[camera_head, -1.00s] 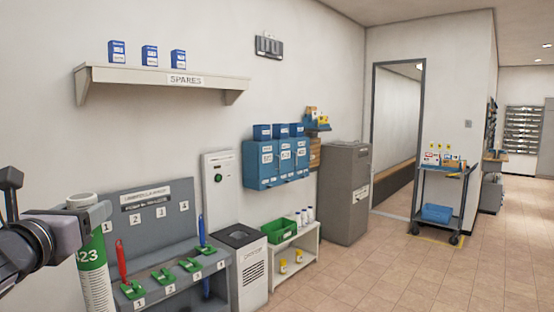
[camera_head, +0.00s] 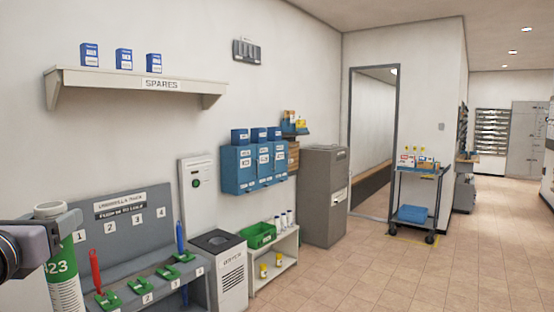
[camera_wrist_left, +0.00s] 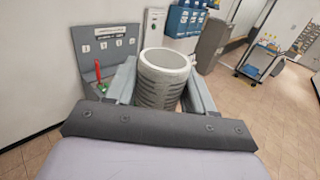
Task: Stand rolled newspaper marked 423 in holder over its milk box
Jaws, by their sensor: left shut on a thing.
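The rolled newspaper (camera_head: 63,262), white with a green band, stands upright at the left edge of the head view; "23" shows on it. My left gripper (camera_head: 40,235) is shut on it near its top. In the left wrist view the roll's open round end (camera_wrist_left: 165,65) sits between the two fingers. Three blue milk boxes (camera_head: 254,170) hang on the far wall, with smaller blue boxes (camera_head: 257,135) on top. Their numbers are too small to read, and I cannot make out which is the holder. My right gripper is not in view.
An umbrella rack (camera_head: 125,232) with red and blue umbrellas stands close by, behind the roll. A grey-white bin (camera_head: 232,275), a low white shelf (camera_head: 285,255) and a grey cabinet (camera_head: 324,195) line the wall. A cart (camera_head: 412,200) stands farther right. The tiled floor is open.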

